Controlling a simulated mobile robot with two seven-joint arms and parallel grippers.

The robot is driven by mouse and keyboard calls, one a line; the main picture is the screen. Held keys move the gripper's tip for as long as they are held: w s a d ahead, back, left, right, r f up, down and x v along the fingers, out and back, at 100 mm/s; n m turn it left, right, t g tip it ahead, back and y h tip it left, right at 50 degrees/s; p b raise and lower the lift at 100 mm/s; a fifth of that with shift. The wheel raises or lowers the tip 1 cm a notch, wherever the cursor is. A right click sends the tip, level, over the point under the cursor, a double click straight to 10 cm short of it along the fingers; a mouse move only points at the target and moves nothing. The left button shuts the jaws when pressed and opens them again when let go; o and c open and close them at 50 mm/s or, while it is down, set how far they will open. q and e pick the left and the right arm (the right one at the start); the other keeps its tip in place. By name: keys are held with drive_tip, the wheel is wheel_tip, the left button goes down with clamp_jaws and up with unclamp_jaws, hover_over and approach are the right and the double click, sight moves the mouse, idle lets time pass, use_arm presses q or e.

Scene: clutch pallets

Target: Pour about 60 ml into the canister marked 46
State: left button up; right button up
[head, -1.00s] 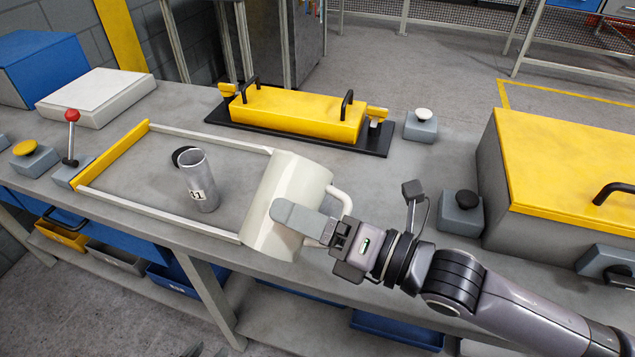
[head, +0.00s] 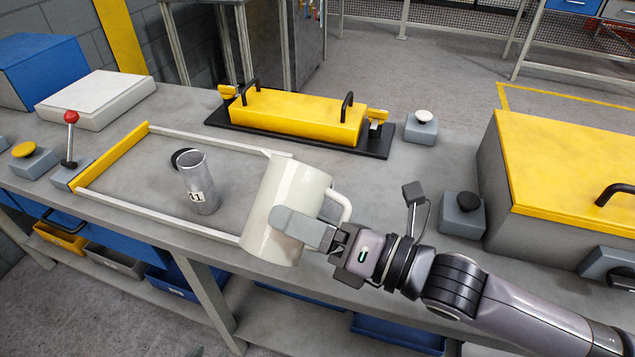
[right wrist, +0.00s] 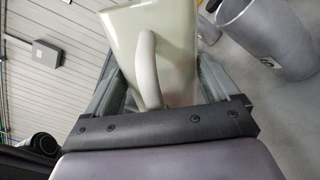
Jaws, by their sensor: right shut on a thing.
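A cream jug (head: 292,190) with a handle on its right side is held in my right gripper (head: 300,225), whose fingers are shut on it. The jug is slightly tilted, just right of the canister and apart from it. Its contents are hidden. In the right wrist view the jug (right wrist: 128,38) sits between the fingers. A grey metal canister (head: 198,180) stands open-topped inside the low frame on the bench; its label seems to end in 1, and I cannot read it surely. It also shows in the right wrist view (right wrist: 268,35). My left gripper is out of view.
The low frame has white rails (head: 160,214) and a yellow end bar (head: 112,155). A red-knobbed lever (head: 71,118) stands left, a yellow clamp block (head: 298,115) behind, and a yellow-lidded box (head: 570,165) right.

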drive_tip(key=shift+f+n+b, duration=0.3)
drive_tip(key=shift+n, duration=0.1)
drive_tip(key=shift+f+n+b, duration=0.4)
drive_tip(key=shift+f+n, duration=0.05)
drive_tip(key=shift+n, duration=0.15)
drive_tip(key=f, duration=0.1)
drive_tip(key=f+n+b, duration=0.2)
drive_tip(key=shift+s+a, duration=0.25)
drive_tip(key=shift+s, duration=0.15)
drive_tip(key=shift+s+a+f+n, duration=0.25)
drive_tip(key=shift+s+f+n, duration=0.2)
drive_tip(key=shift+n, duration=0.55)
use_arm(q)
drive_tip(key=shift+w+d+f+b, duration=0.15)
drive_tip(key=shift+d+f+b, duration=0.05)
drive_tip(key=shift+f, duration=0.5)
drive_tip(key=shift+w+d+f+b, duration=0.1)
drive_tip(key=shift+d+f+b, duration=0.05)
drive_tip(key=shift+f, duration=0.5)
use_arm(e)
drive_tip(key=shift+s+a+f+n, duration=0.15)
drive_tip(key=shift+f+n, duration=0.15)
drive_tip(key=shift+n, duration=0.35)
drive_tip(key=shift+s+f+n, duration=0.2)
drive_tip(key=shift+f+n, duration=0.05)
drive_tip(key=shift+n, duration=0.35)
drive_tip(key=shift+s+a+f+n, duration=0.15)
drive_tip(key=shift+f+n, duration=0.15)
drive_tip(key=shift+n, duration=0.35)
